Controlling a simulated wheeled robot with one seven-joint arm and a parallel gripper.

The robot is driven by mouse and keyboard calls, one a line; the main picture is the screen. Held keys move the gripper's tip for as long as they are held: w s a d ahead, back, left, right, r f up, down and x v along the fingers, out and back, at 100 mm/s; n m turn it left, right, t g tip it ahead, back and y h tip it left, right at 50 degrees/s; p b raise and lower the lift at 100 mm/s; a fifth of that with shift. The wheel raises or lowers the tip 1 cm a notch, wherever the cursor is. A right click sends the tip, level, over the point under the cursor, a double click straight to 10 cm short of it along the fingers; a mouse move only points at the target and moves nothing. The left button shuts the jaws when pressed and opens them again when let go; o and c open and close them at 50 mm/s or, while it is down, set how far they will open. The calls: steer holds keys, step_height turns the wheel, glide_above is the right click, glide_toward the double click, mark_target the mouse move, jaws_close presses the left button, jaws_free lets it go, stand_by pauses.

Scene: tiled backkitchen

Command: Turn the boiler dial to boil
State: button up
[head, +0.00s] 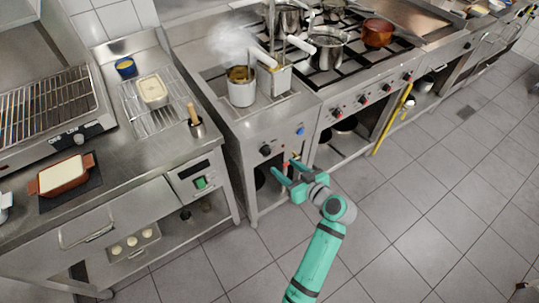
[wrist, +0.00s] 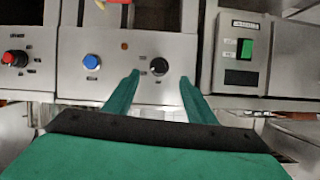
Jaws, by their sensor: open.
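The boiler (head: 262,128) is the steel unit with steaming pots in its top. Its front carries a black dial (head: 265,150) and a blue knob (head: 300,131). In the wrist view the black dial (wrist: 159,66) appears between the two green fingertips, with small marks around it too small to read. The blue knob (wrist: 92,62) is to its left. My gripper (head: 284,168) is open and empty in front of the boiler's panel. In the wrist view my gripper (wrist: 159,80) points at the dial, and I see no contact.
A control box with a green switch (head: 200,183) is on the counter to the left; it also shows in the wrist view (wrist: 246,48). The stove with red knobs (head: 362,98) stands to the right. A yellow pole (head: 391,120) leans there.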

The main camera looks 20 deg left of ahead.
mark_target(268, 153)
steer(key=x, duration=1.1)
steer(key=shift+w+r, duration=0.15)
steer(key=shift+r, duration=0.2)
steer(key=c, duration=1)
